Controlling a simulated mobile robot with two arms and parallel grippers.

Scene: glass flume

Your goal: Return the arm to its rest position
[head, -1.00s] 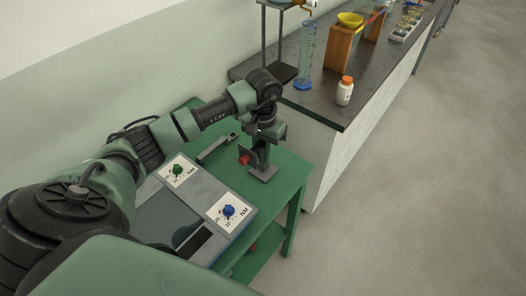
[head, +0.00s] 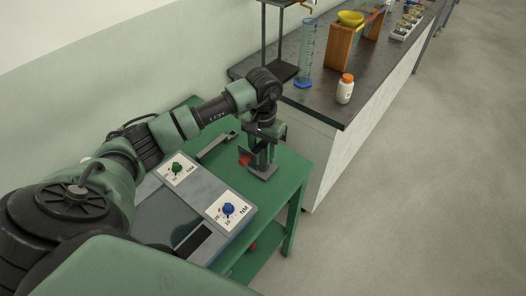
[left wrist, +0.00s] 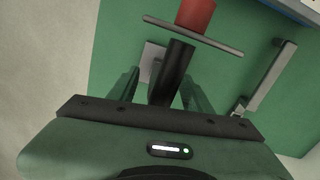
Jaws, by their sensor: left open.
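My left gripper (head: 262,158) is open, pointing down over the far right part of the green table (head: 290,172). Below it stands a small device with a grey base plate (head: 263,172) and a red cylinder (head: 244,161) on its side. In the left wrist view, a black upright post (left wrist: 173,72) shows between the spread fingers, with the red cylinder (left wrist: 196,14) and a thin grey bar (left wrist: 192,36) beyond. I cannot tell whether a finger touches the post. My left arm reaches across the table from the left. My right gripper is not in view.
A grey panel box with a green knob (head: 177,169) and a blue knob (head: 228,209) lies on the table under my arm. A dark-topped bench (head: 322,101) stands beyond, with a white bottle (head: 345,90) and a glass cylinder (head: 306,55). The floor at right is clear.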

